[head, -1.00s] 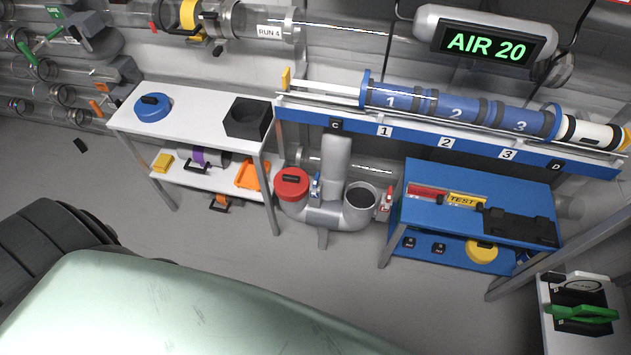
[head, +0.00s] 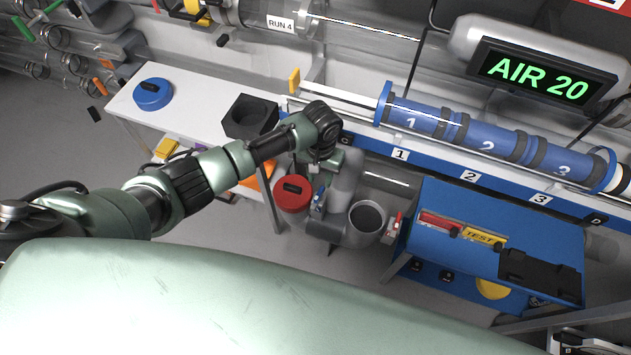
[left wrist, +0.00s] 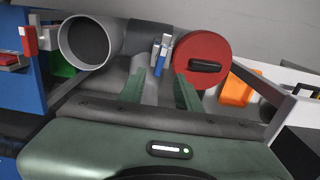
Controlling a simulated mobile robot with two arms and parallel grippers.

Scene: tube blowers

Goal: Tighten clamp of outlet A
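A grey pipe fitting (head: 347,182) stands on the floor with two upward outlets. One carries a red cap (head: 292,193), and the other is an open grey mouth (head: 368,217). A blue clamp lever (head: 319,198) sits beside the red cap, and a red lever (head: 397,222) sits beside the open mouth. I cannot read which outlet is A. My left gripper (head: 326,160) is above the fitting, pointing down. In the left wrist view its green fingers (left wrist: 159,92) are apart and empty, with the blue lever (left wrist: 159,56) beyond the gap. My right gripper is out of view.
A white table (head: 190,95) with a blue cap (head: 152,93) and a black box (head: 250,117) stands left. A blue bench (head: 470,215) stands right. A blue rail (head: 430,165) with numbered tubes runs behind.

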